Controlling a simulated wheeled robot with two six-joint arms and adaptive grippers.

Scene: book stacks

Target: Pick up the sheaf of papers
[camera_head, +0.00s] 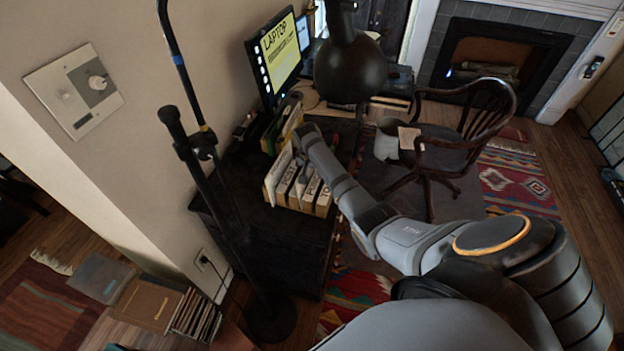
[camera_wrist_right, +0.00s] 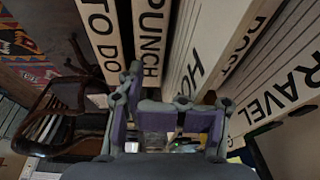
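I cannot pick out the sheaf of papers for certain. A pale, flat paper-like thing (camera_head: 409,137) lies on the seat of the dark wooden chair (camera_head: 462,140). My right arm reaches over to the dark cabinet, and its gripper (camera_head: 302,142) is above a row of white upright file holders (camera_head: 296,187). In the right wrist view, the right gripper (camera_wrist_right: 168,110) is open, its two purple-padded fingers apart with nothing clearly between them. Labelled holders, TO DO (camera_wrist_right: 103,38), PUNCH (camera_wrist_right: 152,40) and TRAVEL (camera_wrist_right: 275,95), stand close by. My left gripper is not in view.
A dark lamp shade (camera_head: 350,70) hangs near the monitor (camera_head: 279,58). A black floor stand (camera_head: 228,215) rises left of the dark cabinet (camera_head: 285,245). A grey bin (camera_head: 386,142) is beside the chair. Boxes and records (camera_head: 195,315) lie at lower left.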

